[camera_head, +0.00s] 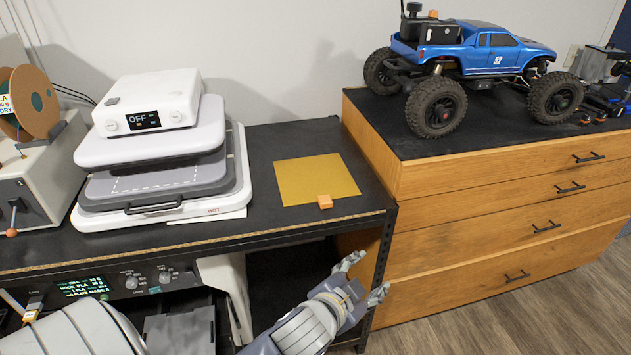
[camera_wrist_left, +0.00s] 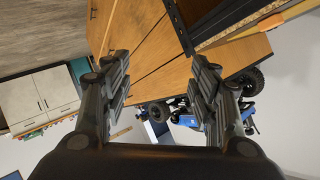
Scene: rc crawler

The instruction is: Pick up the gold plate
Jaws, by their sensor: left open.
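The gold plate (camera_head: 308,180) is a flat square sheet lying on the black tabletop (camera_head: 283,143). My left gripper (camera_head: 367,278) is open and empty, below and in front of the tabletop's front edge, apart from the plate. In the left wrist view its two fingers (camera_wrist_left: 160,65) are spread with nothing between them. My right gripper is not in view.
A white and grey press (camera_head: 155,150) with a screen reading OFF stands left of the plate. To the right is a wooden drawer cabinet (camera_head: 480,190) with a blue crawler truck (camera_head: 480,50) on top. The table's front edge lies between my gripper and the plate.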

